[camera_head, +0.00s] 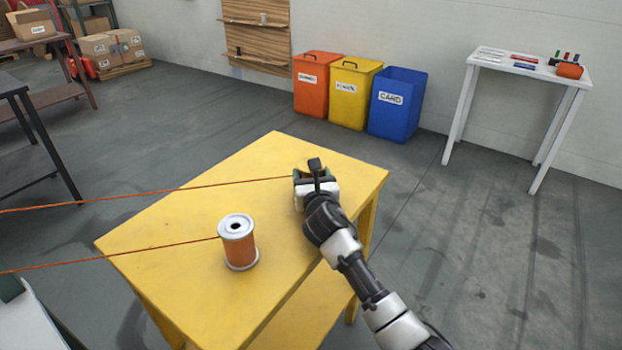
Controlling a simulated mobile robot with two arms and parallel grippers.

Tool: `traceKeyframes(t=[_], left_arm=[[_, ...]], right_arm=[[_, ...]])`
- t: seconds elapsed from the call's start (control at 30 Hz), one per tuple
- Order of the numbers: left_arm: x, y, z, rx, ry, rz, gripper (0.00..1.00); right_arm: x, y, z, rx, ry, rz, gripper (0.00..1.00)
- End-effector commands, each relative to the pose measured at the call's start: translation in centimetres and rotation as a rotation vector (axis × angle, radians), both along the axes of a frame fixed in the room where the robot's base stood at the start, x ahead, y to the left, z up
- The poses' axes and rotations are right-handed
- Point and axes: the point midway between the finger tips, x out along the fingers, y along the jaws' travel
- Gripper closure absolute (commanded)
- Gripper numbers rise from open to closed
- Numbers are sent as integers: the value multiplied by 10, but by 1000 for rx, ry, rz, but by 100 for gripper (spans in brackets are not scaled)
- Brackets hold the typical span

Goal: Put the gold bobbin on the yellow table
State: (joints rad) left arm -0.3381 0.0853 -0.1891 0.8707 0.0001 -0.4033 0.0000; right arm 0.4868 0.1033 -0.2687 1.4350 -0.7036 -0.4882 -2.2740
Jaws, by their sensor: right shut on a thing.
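The yellow table (180,260) stands in the middle of the head view. A bobbin wound with copper-orange wire (240,245), with pale metal flanges, stands upright on its left front part. My right gripper (312,178) is over the table's far right part, shut on a mostly hidden thing, which I take to be the gold bobbin (303,168). Only a small yellowish bit of it shows by the fingers. I cannot tell whether it touches the tabletop. My left gripper is not in view.
Two orange wires (130,197) run from the left, one to the copper-wound bobbin, one to my right gripper. Orange, yellow and blue bins (397,108) stand by the wall. A white table (500,62) with small items stands at right. The tabletop's middle is clear.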

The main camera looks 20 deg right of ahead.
Motion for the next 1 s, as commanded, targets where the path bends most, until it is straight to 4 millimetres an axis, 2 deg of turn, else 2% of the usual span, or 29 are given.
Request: traceKeyframes(t=[0.37, 0.4, 0.53, 0.9, 1.0], left_arm=[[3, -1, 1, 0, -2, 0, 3], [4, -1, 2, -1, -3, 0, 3], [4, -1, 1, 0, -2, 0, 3], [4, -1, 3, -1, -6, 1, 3], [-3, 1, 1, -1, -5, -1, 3]], right_arm=[[0, 0, 1, -1, -6, 1, 88], [0, 0, -2, 0, 0, -1, 33], [0, 0, -2, 0, 0, -1, 13], [0, 0, 2, 0, -1, -1, 12], [-12, 1, 1, -2, 1, -1, 12]])
